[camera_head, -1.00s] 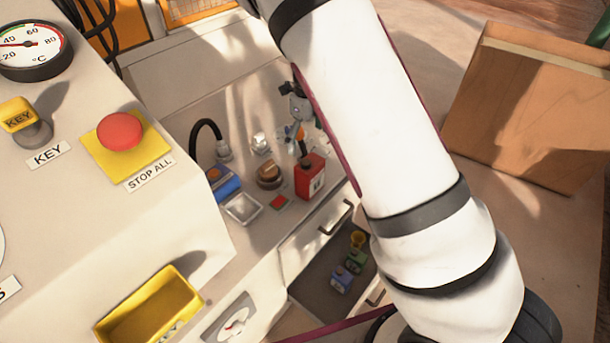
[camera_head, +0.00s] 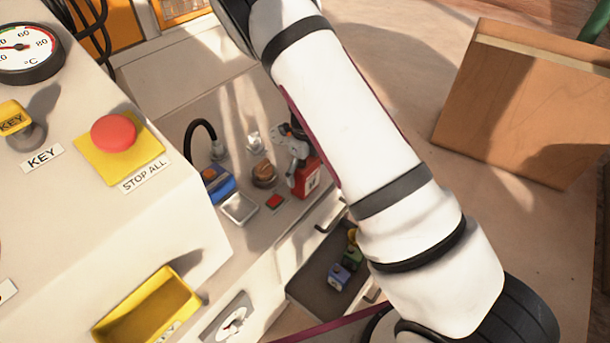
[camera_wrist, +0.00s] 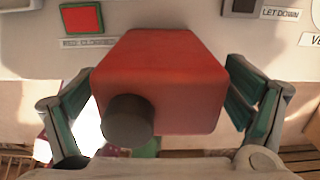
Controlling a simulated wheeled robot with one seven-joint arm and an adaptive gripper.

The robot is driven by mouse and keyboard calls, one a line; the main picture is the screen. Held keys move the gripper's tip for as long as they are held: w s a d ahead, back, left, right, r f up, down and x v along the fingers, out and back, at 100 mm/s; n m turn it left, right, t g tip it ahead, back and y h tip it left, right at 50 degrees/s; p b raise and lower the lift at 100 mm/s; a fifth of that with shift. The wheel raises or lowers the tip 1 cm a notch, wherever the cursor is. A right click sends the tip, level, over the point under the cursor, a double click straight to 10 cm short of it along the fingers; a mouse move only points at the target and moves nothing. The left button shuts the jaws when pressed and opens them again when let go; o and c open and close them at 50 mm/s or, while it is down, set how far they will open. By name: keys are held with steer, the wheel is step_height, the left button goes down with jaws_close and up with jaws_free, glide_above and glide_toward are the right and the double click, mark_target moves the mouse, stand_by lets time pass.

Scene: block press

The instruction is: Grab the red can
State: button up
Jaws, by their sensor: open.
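The red can (camera_head: 311,178) stands on the grey worktop, partly hidden in the head view by my gripper (camera_head: 291,158). In the wrist view the red can (camera_wrist: 165,75) fills the middle, with its dark round cap (camera_wrist: 127,121) toward the lower left. My gripper (camera_wrist: 158,95) is open, with one finger on each side of the can. A gap shows beside the right finger; the left finger is close to the can's side, and contact there cannot be told.
A red button (camera_head: 275,202), a metal tray (camera_head: 238,208), a blue item (camera_head: 218,185) and a brown round piece (camera_head: 264,174) are left of the can. An open drawer (camera_head: 312,279) with small blocks is below. A wooden box (camera_head: 520,105) stands at right.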

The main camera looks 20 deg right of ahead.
steer(key=c, duration=1.7)
steer(key=shift+c, duration=0.2)
steer(key=shift+r, duration=0.15)
